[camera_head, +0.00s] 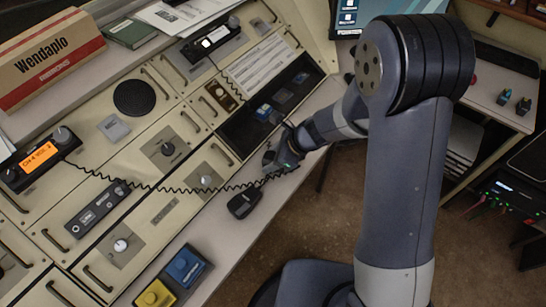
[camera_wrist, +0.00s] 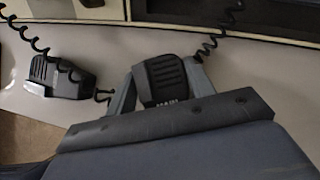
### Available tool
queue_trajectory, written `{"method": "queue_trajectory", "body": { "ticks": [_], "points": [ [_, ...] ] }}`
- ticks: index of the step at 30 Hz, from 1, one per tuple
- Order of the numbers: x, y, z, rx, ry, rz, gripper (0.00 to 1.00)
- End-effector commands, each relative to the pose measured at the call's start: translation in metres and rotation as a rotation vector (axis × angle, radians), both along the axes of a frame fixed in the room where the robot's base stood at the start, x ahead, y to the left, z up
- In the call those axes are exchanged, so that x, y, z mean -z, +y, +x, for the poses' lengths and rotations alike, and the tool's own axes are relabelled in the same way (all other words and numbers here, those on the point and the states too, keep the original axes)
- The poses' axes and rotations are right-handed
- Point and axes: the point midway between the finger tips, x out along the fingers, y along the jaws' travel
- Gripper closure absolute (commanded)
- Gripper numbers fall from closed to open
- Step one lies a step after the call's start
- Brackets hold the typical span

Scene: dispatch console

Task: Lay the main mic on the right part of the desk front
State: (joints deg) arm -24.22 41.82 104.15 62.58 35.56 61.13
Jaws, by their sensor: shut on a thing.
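My gripper (camera_head: 284,156) is over the pale desk front (camera_head: 214,234), near its middle. In the wrist view my gripper (camera_wrist: 162,82) is shut on a black hand mic (camera_wrist: 165,78), one finger on each side. A coiled cord runs from this mic toward the upper right in that view. I cannot tell whether the mic touches the desk. In the head view my gripper partly hides it. A second black mic (camera_head: 244,203) lies on the desk front to the lower left; it also shows in the wrist view (camera_wrist: 60,78) at left.
An orange-display radio (camera_head: 40,157) and another radio (camera_head: 211,40) stand on the console. A coiled cord crosses the panels. Blue (camera_head: 185,267) and yellow (camera_head: 155,295) buttons sit at the desk front's lower left. The right part of the desk front (camera_head: 325,95) looks clear where visible.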

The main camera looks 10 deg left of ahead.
Motion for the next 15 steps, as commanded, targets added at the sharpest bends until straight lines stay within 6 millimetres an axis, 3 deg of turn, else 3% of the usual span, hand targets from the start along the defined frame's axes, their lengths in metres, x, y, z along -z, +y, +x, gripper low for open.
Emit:
{"method": "queue_trajectory", "body": {
  "ticks": [4, 5, 12, 15],
  "points": [
    [0.0041, 0.0002, 0.0001, 0.000, 0.000, 0.000, 0.76],
    [0.0041, 0.0000, 0.0000, 0.000, 0.000, 0.000, 0.49],
    [0.0029, 0.0000, 0.0000, 0.000, 0.000, 0.000, 0.29],
    [0.0029, 0.0000, 0.0000, 0.000, 0.000, 0.000, 0.28]
  ]
}}
